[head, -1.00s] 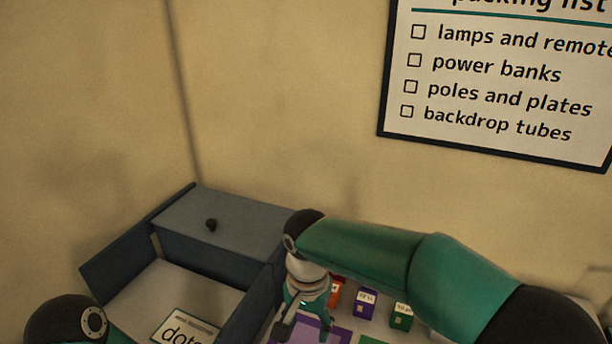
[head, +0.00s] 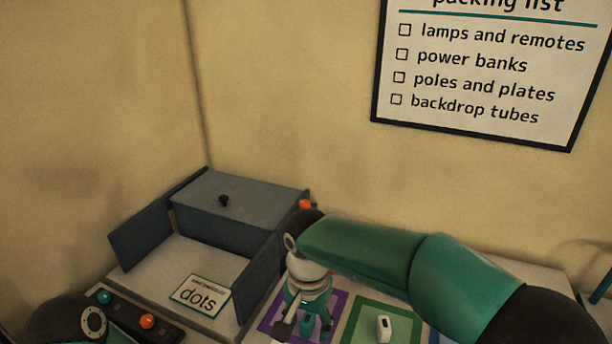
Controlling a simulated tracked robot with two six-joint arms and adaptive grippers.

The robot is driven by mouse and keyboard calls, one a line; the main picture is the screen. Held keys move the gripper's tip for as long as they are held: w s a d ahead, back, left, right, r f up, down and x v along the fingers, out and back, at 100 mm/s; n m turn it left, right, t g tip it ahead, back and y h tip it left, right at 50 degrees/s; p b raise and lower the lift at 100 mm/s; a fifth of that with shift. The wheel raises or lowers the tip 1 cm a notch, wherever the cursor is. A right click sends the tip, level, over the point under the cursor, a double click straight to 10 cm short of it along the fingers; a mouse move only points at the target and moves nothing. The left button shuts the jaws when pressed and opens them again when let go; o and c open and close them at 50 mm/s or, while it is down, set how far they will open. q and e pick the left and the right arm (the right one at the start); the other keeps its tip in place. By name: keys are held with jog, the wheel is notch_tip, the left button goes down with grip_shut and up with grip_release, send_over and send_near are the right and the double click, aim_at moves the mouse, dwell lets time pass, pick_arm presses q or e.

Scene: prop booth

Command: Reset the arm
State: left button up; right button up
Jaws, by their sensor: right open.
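My right arm comes in from the right and bends down over the table. Its gripper (head: 306,325) is open and points down above a purple mat (head: 335,304). I see nothing held between its fingers. Part of my left arm shows at the bottom left corner; its gripper is out of the picture.
A blue-grey box (head: 235,205) with a dark knob and open side panels stands at the back left. A button panel (head: 125,313) is at lower left. A white device (head: 384,326) sits on a green mat (head: 357,318). An orange object (head: 306,204) peeks above my right arm.

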jog(key=s+d+f+n+g+y+b, duration=0.1)
jog(key=s+d+f+b, duration=0.15)
jog(key=f, duration=1.05)
jog(key=s+d+f+n+y+b, duration=0.1)
jog(key=s+d+f+y+b, duration=0.15)
jog(key=f, duration=1.05)
pick_arm(q)
notch_tip(320, 180, down, 10)
jog(key=b, duration=0.5)
jog(key=shift+s, duration=0.25)
pick_arm(e)
jog(key=s+d+f, duration=0.3)
jog(key=s+f, duration=0.3)
jog(key=f, duration=0.1)
jog(key=s+d+f+t, duration=0.1)
jog(key=s+d+f, duration=0.3)
jog(key=s+f, duration=0.2)
jog(key=shift+s+f+t, duration=0.3)
jog(key=shift+f, duration=0.5)
jog(key=shift+y, duration=0.25)
